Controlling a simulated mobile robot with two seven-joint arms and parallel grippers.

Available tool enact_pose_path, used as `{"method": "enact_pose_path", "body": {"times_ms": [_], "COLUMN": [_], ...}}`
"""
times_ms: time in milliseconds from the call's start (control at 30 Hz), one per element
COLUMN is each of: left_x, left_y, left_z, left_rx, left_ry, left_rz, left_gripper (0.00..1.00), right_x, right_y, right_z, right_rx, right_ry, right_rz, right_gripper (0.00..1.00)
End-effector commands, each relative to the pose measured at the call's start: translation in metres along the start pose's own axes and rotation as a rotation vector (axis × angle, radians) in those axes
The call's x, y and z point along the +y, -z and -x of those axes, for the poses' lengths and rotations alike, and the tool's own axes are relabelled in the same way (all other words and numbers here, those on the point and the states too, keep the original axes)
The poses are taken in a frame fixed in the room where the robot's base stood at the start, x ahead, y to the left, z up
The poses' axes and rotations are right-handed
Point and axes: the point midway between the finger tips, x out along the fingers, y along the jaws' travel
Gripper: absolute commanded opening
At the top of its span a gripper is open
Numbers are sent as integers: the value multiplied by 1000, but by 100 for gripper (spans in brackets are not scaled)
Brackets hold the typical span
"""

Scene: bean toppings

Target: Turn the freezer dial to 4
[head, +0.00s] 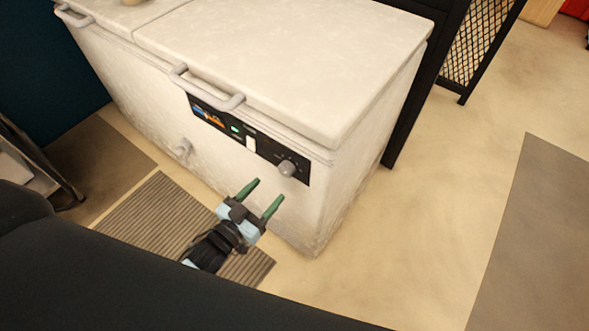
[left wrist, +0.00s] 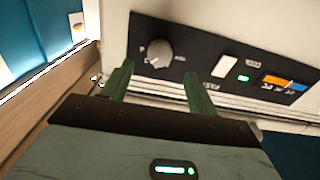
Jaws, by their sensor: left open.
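The white chest freezer (head: 270,70) stands ahead, with a black control panel (head: 262,148) on its front. The grey freezer dial (head: 287,168) is at the panel's right end in the head view. In the left wrist view the dial (left wrist: 159,53) lies just beyond and between my fingertips; its numbers are too small to read. My left gripper (head: 264,194) is open and empty, its green fingers pointing at the freezer front below the dial, apart from it. The fingers also show in the left wrist view (left wrist: 158,85). My right gripper is not in view.
The panel also has a white switch (head: 251,143), a green light (head: 236,128) and a coloured display (head: 208,115). Handles (head: 205,88) stick out from the lid edge above. A black mesh rack (head: 470,45) stands right of the freezer. Open floor (head: 430,200) lies to the right.

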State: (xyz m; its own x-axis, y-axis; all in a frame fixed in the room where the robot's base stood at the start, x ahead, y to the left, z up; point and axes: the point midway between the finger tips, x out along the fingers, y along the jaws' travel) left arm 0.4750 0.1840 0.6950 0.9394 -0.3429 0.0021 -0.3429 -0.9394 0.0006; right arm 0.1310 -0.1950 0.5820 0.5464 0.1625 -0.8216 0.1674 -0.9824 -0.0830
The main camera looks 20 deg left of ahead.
Motion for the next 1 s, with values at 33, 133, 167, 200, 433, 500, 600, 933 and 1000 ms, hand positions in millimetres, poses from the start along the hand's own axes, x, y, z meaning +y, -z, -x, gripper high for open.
{"method": "enact_pose_path", "body": {"times_ms": [33,133,167,200,433,500,600,933,1000], "left_x": [0,0,0,0,0,0,0,0,0], "left_y": [0,0,1,1,0,0,0,0,0], "left_z": [-1,-7,-11,-16,-50,-59,-69,-78,-78], "left_rx": [0,0,1,1,-1,-1,-1,-3,-2], "left_ry": [0,1,1,1,2,2,2,1,1], "left_rz": [0,0,0,0,-1,0,1,-1,-1], "left_gripper": [59,59,59,59,59,59,59,59,59], "right_x": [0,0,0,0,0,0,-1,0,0], "right_y": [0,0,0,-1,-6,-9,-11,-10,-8], "right_z": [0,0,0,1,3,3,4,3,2], "right_rx": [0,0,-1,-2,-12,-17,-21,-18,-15], "right_ry": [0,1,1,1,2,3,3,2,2], "right_rz": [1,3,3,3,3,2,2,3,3], "right_gripper": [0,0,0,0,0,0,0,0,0]}}
